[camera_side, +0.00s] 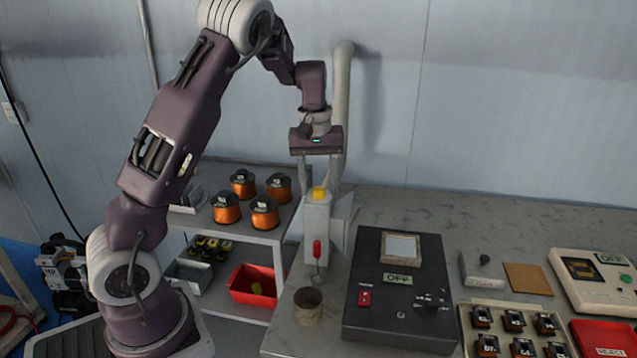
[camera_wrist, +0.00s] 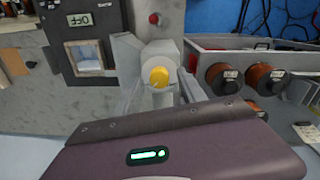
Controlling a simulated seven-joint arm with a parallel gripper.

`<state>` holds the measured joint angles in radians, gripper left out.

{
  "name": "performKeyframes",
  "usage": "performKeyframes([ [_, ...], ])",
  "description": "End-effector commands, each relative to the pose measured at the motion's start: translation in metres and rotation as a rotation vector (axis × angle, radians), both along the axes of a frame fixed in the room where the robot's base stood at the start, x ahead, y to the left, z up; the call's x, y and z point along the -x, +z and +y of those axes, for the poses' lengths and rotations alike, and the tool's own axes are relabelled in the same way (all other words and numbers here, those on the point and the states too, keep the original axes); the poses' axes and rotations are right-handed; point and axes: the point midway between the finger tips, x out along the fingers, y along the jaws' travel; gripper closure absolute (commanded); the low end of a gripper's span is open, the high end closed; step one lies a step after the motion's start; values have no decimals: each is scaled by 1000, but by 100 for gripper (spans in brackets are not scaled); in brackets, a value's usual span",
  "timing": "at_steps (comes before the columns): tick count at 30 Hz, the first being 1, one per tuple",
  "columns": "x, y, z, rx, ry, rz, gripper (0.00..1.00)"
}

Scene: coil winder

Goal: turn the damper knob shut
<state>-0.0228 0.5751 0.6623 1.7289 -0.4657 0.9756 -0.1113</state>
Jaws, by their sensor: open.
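The damper knob (camera_side: 319,193) is small and yellow. It sits on top of a pale grey box (camera_side: 316,220) beside a grey pipe. In the wrist view the knob (camera_wrist: 159,77) shows as a yellow round cap on a pale round base, near the picture's middle. Its turn position is not clear. My gripper (camera_side: 317,168) points down above the knob, with a small gap between them. It is open and holds nothing. Its fingers are pale and hard to pick out against the pipe and box. The wrist view shows my dark gripper housing across the bottom.
The grey pipe (camera_side: 342,100) rises close behind my gripper. A black OFF panel (camera_side: 372,245) lies to the right. Orange coils (camera_side: 243,183) stand on a shelf left, above a red bin (camera_side: 250,296).

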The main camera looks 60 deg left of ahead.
Motion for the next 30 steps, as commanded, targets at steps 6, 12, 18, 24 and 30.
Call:
performKeyframes([
  [6,0,0,0,0,-1,0,81],
  [12,0,0,0,0,-1,0,100],
  [18,0,1,0,0,22,0,100],
  [24,0,1,0,0,117,0,100],
  [30,1,1,0,1,284,1,100],
])
